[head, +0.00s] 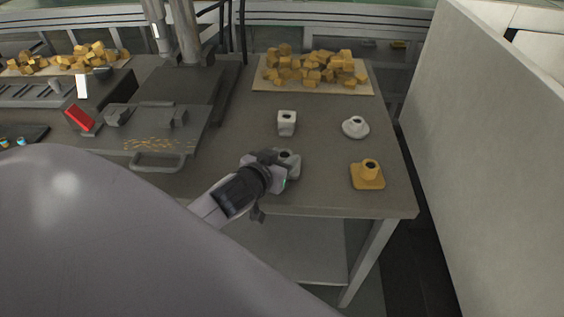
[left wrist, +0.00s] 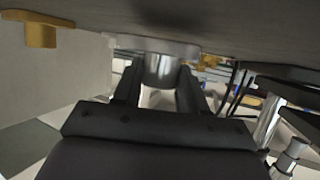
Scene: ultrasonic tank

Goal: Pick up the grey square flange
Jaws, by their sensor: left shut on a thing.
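The grey square flange (head: 292,158) is near the front of the table, partly hidden by my left gripper (head: 277,171). In the left wrist view, which looks upside down, its metallic round neck (left wrist: 163,70) sits between the two dark fingers of my left gripper (left wrist: 160,88). Its flat base (left wrist: 158,45) is on the table side of the neck, at or very close to the tabletop. My left gripper is shut on the neck. I cannot tell whether the base touches the table. My right gripper is not in view.
A yellow square flange (head: 368,176) stands to the right, near the table (head: 325,200) edge. A pale block with a hole (head: 287,123) and a white round flange (head: 355,128) stand behind. A board (head: 262,86) of yellow blocks is at the back. A machine base (head: 155,118) is left.

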